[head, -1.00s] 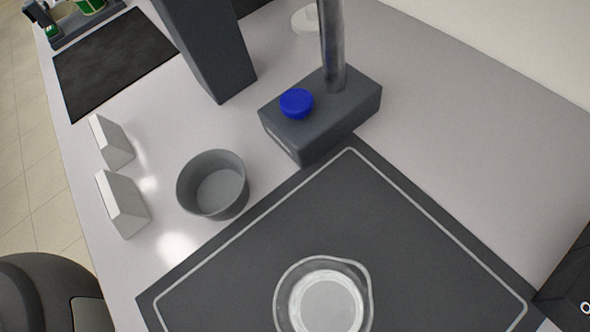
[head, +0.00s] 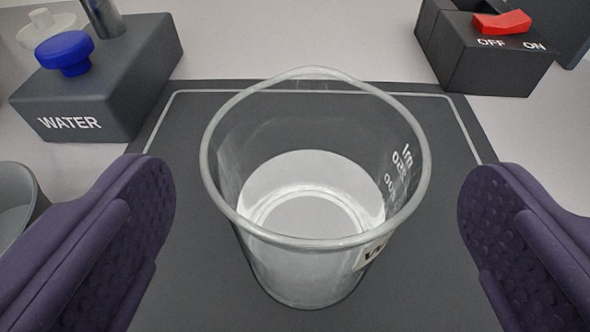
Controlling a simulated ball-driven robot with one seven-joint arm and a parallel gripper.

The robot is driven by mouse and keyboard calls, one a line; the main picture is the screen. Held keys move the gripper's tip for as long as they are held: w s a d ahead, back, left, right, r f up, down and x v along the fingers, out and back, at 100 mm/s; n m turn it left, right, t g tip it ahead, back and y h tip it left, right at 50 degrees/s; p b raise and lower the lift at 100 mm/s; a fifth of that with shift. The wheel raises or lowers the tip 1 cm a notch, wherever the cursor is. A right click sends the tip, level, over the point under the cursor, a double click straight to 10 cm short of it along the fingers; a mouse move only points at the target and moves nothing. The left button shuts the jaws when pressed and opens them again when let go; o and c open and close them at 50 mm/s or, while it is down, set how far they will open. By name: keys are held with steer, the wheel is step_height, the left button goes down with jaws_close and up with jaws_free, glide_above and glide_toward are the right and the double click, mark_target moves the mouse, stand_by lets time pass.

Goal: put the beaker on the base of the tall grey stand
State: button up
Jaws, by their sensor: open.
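The beaker (head: 312,270) is clear glass with a pouring spout, white volume marks and a partly visible label. It stands upright on a dark grey mat (head: 420,150) with a pale outline. The tall grey stand cannot be made out in the current view.
A grey block (head: 110,105) marked WATER, with a blue knob (head: 65,52) and metal post, stands at the back left. A dark switch box (head: 490,60) with a red rocker is at the back right. A grey bowl (head: 15,200) is at the left edge.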

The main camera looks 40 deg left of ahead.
steer(key=x, duration=0.2)
steer(key=shift+w+a+f, duration=0.2)
steer(key=shift+w+a, duration=0.05)
steer(key=shift+w, duration=0.05)
steer(key=shift+r, duration=0.1)
steer(key=c, duration=1.4)
